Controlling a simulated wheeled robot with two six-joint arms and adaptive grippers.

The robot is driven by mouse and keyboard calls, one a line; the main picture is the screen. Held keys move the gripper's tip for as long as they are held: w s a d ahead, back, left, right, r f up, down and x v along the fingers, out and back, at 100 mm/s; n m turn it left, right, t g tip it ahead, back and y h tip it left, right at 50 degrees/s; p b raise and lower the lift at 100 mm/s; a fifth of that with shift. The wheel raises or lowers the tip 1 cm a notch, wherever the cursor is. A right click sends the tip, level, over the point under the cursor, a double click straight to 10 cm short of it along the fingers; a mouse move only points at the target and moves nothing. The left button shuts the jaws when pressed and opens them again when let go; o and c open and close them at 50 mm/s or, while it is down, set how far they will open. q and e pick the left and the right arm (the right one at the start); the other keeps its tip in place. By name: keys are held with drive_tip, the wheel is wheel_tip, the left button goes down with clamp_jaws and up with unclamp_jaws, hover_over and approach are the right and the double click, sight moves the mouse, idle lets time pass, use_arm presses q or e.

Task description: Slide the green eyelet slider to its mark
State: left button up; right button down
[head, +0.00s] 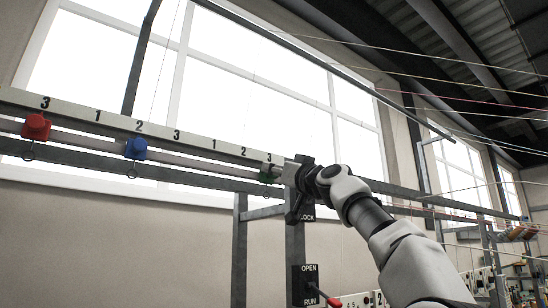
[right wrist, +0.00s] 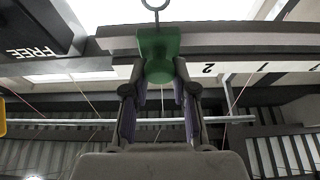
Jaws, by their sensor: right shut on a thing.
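The green eyelet slider (head: 267,174) sits on the rail (head: 205,161) near the rightmost "3" of the numbered strip (head: 213,144). My right gripper (head: 281,173) reaches it from the right and partly hides it in the head view. In the right wrist view the green slider (right wrist: 158,55) stands between the two fingertips of my right gripper (right wrist: 159,83), which is shut on it. Its eyelet ring (right wrist: 155,4) shows at the top edge there. Whether the slider lines up exactly with a mark cannot be told. My left gripper is not in view.
A red slider (head: 36,127) sits below the left "3" and a blue slider (head: 136,149) below a "2". A dark box labelled "LOCK" (head: 307,215) hangs beside my right arm. An "OPEN/RUN" box (head: 305,286) with a red-handled lever stands below. Yarns cross the upper right.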

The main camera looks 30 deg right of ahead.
drive_tip(key=shift+w+d, duration=0.1)
drive_tip(key=shift+d, duration=0.8)
drive_tip(key=c, duration=1.1)
unclamp_jaws()
drive_tip(key=shift+o, duration=0.6)
drive_tip(key=shift+w+d+f, duration=0.15)
drive_tip(key=shift+d, duration=0.05)
drive_tip(key=shift+a, duration=0.3)
